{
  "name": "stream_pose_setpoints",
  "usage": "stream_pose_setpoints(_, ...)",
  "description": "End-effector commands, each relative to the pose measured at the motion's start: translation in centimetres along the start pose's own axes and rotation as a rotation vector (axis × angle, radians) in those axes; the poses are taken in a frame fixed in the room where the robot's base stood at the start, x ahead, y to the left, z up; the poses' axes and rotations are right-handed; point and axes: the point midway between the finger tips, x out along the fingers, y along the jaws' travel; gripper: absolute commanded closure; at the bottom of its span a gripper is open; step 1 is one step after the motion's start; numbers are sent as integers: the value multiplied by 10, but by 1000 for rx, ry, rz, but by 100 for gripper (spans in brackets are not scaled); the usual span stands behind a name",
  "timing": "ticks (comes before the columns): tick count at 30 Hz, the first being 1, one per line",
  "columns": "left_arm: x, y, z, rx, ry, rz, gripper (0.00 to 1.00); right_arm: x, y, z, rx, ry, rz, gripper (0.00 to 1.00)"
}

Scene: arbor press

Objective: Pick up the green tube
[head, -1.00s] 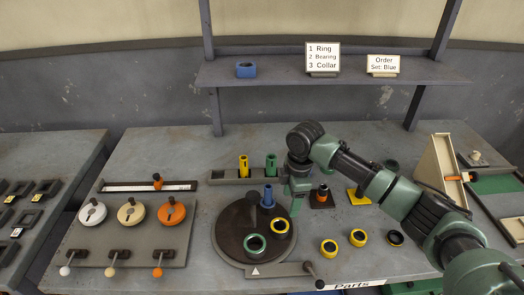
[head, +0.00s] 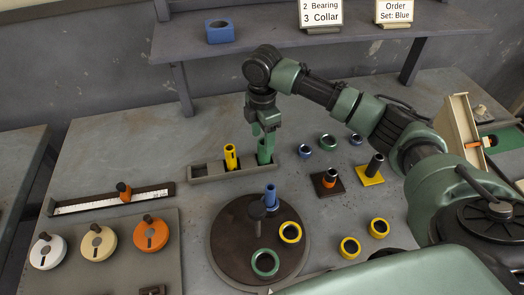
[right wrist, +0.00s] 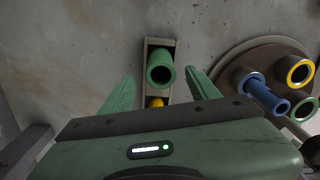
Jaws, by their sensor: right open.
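The green tube (head: 265,155) stands upright at the right end of a grey holder (head: 207,171). In the right wrist view its open top (right wrist: 160,69) faces the camera, in the gap between my two fingers. My right gripper (head: 264,128) is open and points down at the green tube from above. In the right wrist view the fingers (right wrist: 161,78) lie left and right of the tube, with a gap on both sides. In the head view the green fingers and tube overlap, so their exact height difference is unclear. My left gripper is not in view.
A yellow tube (head: 231,157) stands in the same holder. A dark turntable (head: 230,235) in front carries a blue tube (head: 271,195), a yellow ring (head: 290,232) and a green ring (head: 265,263). Several rings and two posted plates lie to the right. A shelf (head: 300,48) is behind.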

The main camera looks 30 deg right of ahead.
Motion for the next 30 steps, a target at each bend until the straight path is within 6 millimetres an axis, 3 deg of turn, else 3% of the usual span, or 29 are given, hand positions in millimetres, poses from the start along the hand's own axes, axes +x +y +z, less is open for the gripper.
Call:
stream_pose_setpoints(6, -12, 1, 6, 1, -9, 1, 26, 23, -2, 2, 2, -1, -3, 39)
stream_pose_setpoints(15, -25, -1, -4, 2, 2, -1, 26, 64, -3, 5, 0, 0, 0, 39)
stream_pose_setpoints(23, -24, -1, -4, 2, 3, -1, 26, 68, -3, 5, -1, -1, 1, 39)
stream_pose_setpoints(30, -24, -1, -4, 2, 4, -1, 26, 67, -3, 6, 0, -1, 1, 100)
